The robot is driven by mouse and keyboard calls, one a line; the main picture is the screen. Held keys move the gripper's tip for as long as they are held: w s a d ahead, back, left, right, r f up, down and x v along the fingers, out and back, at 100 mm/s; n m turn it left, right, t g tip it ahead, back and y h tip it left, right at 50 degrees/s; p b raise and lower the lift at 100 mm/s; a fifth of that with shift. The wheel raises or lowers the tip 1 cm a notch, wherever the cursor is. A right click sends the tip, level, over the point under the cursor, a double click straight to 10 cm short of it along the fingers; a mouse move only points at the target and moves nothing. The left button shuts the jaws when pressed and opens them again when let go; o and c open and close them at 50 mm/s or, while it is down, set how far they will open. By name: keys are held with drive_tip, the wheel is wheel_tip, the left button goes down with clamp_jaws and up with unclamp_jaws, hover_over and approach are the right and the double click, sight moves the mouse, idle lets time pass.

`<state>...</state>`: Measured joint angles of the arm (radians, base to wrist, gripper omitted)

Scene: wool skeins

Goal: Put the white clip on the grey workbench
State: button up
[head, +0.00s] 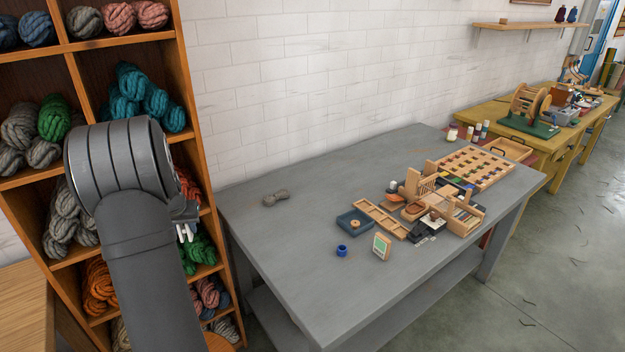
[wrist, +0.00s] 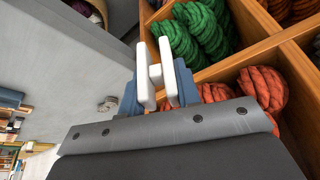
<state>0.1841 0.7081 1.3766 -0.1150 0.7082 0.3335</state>
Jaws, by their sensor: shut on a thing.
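My gripper (head: 186,232) is in front of the wool shelf, left of the grey workbench (head: 300,235). In the wrist view, its two white fingers (wrist: 155,52) are closed on a small white piece, the white clip (wrist: 156,74). The fingers hide part of the clip. In the head view the clip cannot be told apart from the white fingertips. The workbench also shows in the wrist view (wrist: 60,65), on the left.
The wooden shelf (head: 182,75) holds several skeins close to my gripper, including green wool (wrist: 195,30) and orange-red wool (wrist: 262,88). A grey skein (head: 275,198) lies on the workbench's left part. The front left of the bench is clear.

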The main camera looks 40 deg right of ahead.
drive_tip(key=s+d+m+h, duration=0.1)
drive_tip(key=s+d+m, duration=0.3)
drive_tip(key=s+d, duration=1.9)
drive_tip(key=s+d+m+g+h, duration=0.1)
drive_tip(key=s+d+m, duration=0.15)
drive_tip(key=s, duration=1.05)
drive_tip(key=s+d+m+g, duration=0.15)
drive_tip(key=s+d, duration=0.25)
drive_tip(key=s, duration=1)
approach(348, 300)
drive_tip(key=shift+d+f+t, duration=0.25)
drive_tip(key=shift+d+f, duration=0.1)
drive_tip(key=shift+d, duration=0.3)
drive_tip(key=shift+w+f, duration=0.1)
drive_tip(key=shift+w, duration=0.05)
drive_tip(key=shift+f, duration=1.95)
drive_tip(key=shift+f+m, duration=0.15)
drive_tip(key=shift+m, duration=0.15)
